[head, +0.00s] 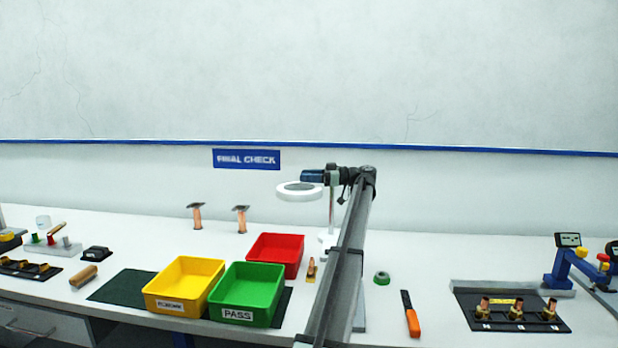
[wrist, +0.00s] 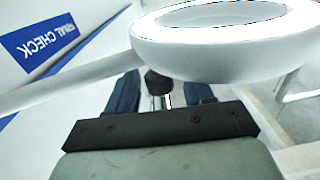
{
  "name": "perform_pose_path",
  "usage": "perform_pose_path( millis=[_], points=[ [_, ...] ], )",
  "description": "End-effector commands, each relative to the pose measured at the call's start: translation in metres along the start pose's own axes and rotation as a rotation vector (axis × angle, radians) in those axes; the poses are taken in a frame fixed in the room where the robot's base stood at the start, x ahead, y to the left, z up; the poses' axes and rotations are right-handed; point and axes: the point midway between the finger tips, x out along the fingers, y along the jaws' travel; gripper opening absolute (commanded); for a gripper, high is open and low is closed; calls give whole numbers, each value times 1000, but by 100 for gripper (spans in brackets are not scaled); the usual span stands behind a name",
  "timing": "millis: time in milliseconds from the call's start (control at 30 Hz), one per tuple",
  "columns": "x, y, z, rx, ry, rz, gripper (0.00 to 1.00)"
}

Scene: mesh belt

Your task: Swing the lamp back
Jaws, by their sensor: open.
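The lamp has a white ring-shaped head (head: 299,191) on an upright post with a white base (head: 327,238), behind my arm in the head view. In the wrist view the ring (wrist: 222,45) fills the upper right, and a pale rod runs from it to the left. My gripper (head: 312,176) is just above and behind the ring, its blue fingers pointing left. In the wrist view my gripper (wrist: 165,88) is open, with a dark round knob (wrist: 158,83) on a short stem showing between the fingers. I cannot tell whether the fingers touch it.
Red (head: 276,256), green (head: 246,294) and yellow (head: 184,287) bins stand left of my arm. Two copper parts (head: 196,216) stand at the back left.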

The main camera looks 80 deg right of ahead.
Motion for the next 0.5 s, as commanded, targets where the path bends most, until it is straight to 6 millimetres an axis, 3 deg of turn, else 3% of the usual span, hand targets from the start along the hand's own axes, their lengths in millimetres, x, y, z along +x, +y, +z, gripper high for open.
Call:
perform_pose_path(
  millis=[67, 500],
  points=[
    [0, 0, 0, 0, 0, 0, 51],
    [0, 0, 0, 0, 0, 0, 9]
  ],
)
